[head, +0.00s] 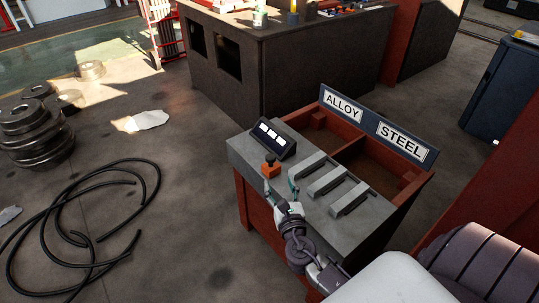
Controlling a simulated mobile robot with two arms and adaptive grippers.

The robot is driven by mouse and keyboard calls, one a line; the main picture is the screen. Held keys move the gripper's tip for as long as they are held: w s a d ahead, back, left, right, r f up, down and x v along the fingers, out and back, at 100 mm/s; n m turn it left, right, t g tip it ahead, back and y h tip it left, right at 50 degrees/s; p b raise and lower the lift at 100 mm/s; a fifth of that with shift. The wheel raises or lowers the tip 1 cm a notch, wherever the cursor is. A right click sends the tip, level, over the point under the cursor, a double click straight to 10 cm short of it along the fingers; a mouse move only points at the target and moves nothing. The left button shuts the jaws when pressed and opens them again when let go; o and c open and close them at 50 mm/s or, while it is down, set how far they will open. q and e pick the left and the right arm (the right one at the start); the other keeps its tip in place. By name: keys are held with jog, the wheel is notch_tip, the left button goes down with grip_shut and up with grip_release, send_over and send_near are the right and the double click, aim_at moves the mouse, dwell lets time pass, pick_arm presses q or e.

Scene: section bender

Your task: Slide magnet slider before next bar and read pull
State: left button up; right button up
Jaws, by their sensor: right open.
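The orange magnet slider (270,171) with a black knob sits on the grey bench top (248,152), left of the nearest bar. Three grey bars lie side by side: the first bar (310,164), the middle bar (329,180) and the right bar (349,198). A dark display (272,137) with white panels stands behind the slider; its reading is too small to make out. My right gripper (279,183) is open and empty just in front of the slider, between it and the first bar's near end. I cannot tell whether it touches the slider. My left gripper is out of view.
Behind the bars are red bins (370,153) under an ALLOY and STEEL sign (377,124). A dark workbench (255,75) stands behind. Black cable coils (135,160) and stacked metal rolls (36,135) lie on the floor at left.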

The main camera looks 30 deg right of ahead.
aim_at(272, 161)
jog(key=b+x, duration=0.1)
jog(key=x, duration=1)
jog(key=shift+w+d, duration=0.25)
jog(key=shift+w, duration=0.25)
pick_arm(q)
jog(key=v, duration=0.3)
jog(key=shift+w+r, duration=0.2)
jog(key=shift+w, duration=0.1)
pick_arm(e)
grip_shut()
